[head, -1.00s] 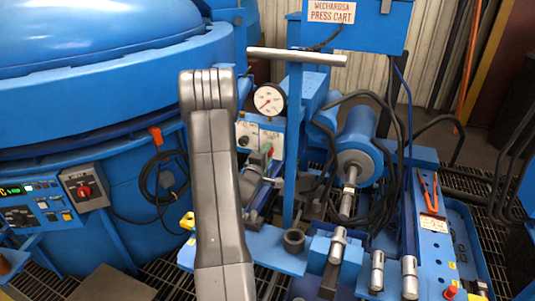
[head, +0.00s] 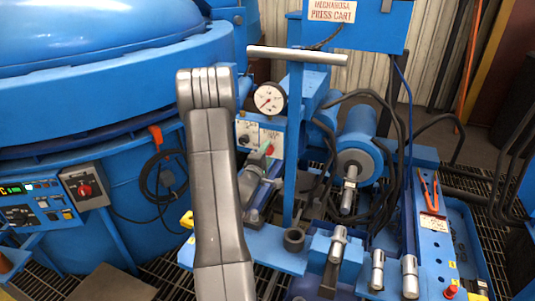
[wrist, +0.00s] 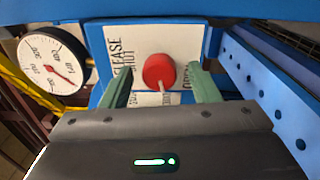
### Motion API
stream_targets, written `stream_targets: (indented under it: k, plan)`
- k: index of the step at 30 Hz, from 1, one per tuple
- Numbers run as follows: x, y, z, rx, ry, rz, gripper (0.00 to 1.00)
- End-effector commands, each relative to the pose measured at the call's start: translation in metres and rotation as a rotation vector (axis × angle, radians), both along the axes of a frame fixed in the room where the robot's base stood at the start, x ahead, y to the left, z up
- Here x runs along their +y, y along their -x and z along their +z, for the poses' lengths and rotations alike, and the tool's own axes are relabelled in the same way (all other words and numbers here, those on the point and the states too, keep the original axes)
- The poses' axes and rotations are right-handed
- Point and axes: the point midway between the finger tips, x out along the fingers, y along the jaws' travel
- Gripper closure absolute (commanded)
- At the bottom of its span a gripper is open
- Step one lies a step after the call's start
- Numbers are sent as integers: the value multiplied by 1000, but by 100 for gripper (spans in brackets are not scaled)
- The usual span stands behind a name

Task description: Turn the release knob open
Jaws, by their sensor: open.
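The release knob (wrist: 159,71) is a round red knob on a white plate (wrist: 136,47) lettered RELEASE, SHUT and OPEN, seen sideways in the wrist view. A pale bar shows just below the knob. My gripper (wrist: 160,82) is open, with one green finger on each side of the knob. Gaps show between both fingers and the knob, so it is not gripped. In the head view the panel (head: 246,127) stands below the gauge, and my gripper (head: 268,157) is small and partly hidden near its right side.
A white pressure gauge (wrist: 52,62) is beside the plate; it also shows in the head view (head: 269,98). A blue perforated beam (wrist: 262,88) runs close on the right. A blue post (head: 292,150) and steel crossbar (head: 297,56) stand near my arm. A blue furnace (head: 95,90) fills the left.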

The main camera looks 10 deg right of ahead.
Motion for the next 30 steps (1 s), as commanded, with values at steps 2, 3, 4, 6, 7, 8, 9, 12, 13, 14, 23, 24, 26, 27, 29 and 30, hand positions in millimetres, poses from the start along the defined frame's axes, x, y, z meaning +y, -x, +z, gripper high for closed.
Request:
stream_targets:
  k: [2, 3, 4, 6, 7, 8, 9, 12, 13, 14, 23, 24, 26, 27, 29, 30]
  plan:
    - [8, 11, -1, 2, 0, 3, 45]
    - [13, 18, -1, 3, 1, 4, 45]
    - [17, 23, -1, 3, 1, 5, 45]
    - [27, 38, -2, 5, 1, 5, 45]
    - [31, 44, -2, 3, 1, 5, 45]
    - [35, 50, -3, 4, 0, 5, 45]
    - [40, 57, -3, 3, 0, 6, 45]
    - [52, 75, -4, 3, 0, 6, 45]
    - [54, 80, -4, 3, 1, 5, 45]
    - [57, 84, -4, 3, 1, 4, 45]
    - [71, 106, -5, 2, 1, 2, 45]
    - [71, 106, -5, 2, 0, 2, 45]
    - [71, 107, -5, 1, 1, 2, 45]
    - [71, 107, -5, 1, 1, 2, 45]
    - [71, 106, -5, 1, 1, 2, 45]
    - [71, 106, -5, 1, 1, 2, 45]
